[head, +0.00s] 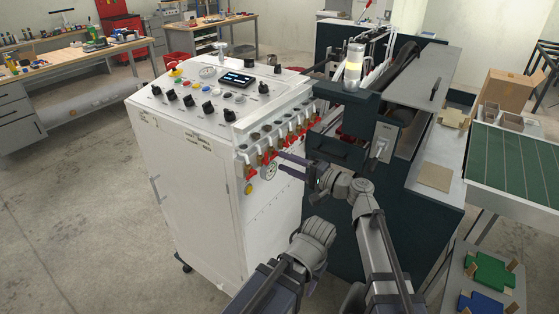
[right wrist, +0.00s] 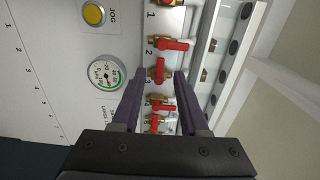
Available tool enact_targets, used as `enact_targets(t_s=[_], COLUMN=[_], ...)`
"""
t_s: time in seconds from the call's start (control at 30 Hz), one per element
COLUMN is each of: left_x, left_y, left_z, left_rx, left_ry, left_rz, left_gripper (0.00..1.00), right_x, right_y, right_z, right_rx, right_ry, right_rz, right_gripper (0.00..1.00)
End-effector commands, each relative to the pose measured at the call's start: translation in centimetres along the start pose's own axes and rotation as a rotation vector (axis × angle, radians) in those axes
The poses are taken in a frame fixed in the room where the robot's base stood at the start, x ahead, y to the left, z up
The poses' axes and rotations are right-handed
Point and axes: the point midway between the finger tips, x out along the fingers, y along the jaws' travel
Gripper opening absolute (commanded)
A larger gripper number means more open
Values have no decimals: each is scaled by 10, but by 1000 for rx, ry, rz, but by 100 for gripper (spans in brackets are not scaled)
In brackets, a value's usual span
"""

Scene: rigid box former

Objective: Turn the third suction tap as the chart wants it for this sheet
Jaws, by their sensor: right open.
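The suction taps form a row of brass valves with red handles on the white cabinet's side. In the right wrist view, the third tap (right wrist: 160,73) has its red handle lying roughly along the row. The second tap (right wrist: 172,44) has its handle across the row. My right gripper (right wrist: 159,78) is open, with one finger on each side of the third tap; I cannot tell whether either touches it. In the head view the right gripper (head: 281,167) is at the tap row. My left gripper is not in view. No chart is readable here.
A pressure gauge (right wrist: 104,74) and a yellow JOG button (right wrist: 94,14) sit beside the taps. The white cabinet (head: 190,170) carries knobs and a small screen (head: 236,79) on top. The dark machine body (head: 344,153) stands close on the right.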

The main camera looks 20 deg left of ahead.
Motion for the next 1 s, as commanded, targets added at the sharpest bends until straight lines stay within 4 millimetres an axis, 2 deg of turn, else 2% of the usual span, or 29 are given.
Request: enact_targets(t_s=[0.03, 0.2, 0.57, 0.97, 1.0], left_x=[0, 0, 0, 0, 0], left_y=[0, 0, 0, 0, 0], left_z=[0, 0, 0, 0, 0], left_rx=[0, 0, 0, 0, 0], left_ry=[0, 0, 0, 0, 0], left_rz=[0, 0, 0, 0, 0], left_gripper=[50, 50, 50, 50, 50], right_x=[9, 24, 28, 28, 28], right_y=[0, 0, 0, 0, 0], right_z=[-1, 0, 0, 0, 0], right_rx=[0, 0, 0, 0, 0], right_ry=[-2, -1, 0, 0, 0], right_rz=[0, 0, 1, 1, 1], right_gripper=[44, 44, 44, 1, 0])
